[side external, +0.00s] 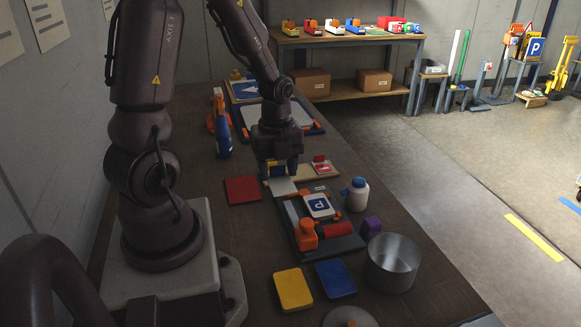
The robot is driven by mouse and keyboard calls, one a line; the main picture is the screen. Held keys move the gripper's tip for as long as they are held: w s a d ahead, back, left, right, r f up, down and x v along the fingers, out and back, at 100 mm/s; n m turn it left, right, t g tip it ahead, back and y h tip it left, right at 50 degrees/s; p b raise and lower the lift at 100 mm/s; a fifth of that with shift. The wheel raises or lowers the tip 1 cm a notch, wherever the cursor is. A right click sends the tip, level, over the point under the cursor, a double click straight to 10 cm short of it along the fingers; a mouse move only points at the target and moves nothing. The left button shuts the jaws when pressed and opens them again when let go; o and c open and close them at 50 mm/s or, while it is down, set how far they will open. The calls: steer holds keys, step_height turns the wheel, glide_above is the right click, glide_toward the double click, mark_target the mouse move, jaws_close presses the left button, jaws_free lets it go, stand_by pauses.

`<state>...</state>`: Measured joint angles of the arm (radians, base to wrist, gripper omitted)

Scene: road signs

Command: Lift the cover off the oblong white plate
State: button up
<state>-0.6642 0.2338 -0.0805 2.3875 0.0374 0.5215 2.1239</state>
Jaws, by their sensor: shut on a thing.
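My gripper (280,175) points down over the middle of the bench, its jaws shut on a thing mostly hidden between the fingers. Blue and yellow show at the fingertips. A pale flat piece (284,187) lies directly below them; I cannot tell whether it is the cover or the plate under it, nor whether it is touching or apart. A larger oblong white plate (291,115) lies farther back in a dark frame with orange corners, partly hidden by my arm.
A dark tray (343,243) with a P sign (319,205) is in front. Around it are a white bottle (356,194), purple block (371,226), metal pot (392,263), yellow plate (293,289), blue plate (335,278) and red plate (242,190). A blue spray bottle (222,135) stands left.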

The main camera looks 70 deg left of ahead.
steer(key=shift+s+d+r, duration=0.15)
steer(key=shift+s+r, duration=0.1)
steer(key=shift+r, duration=1.6)
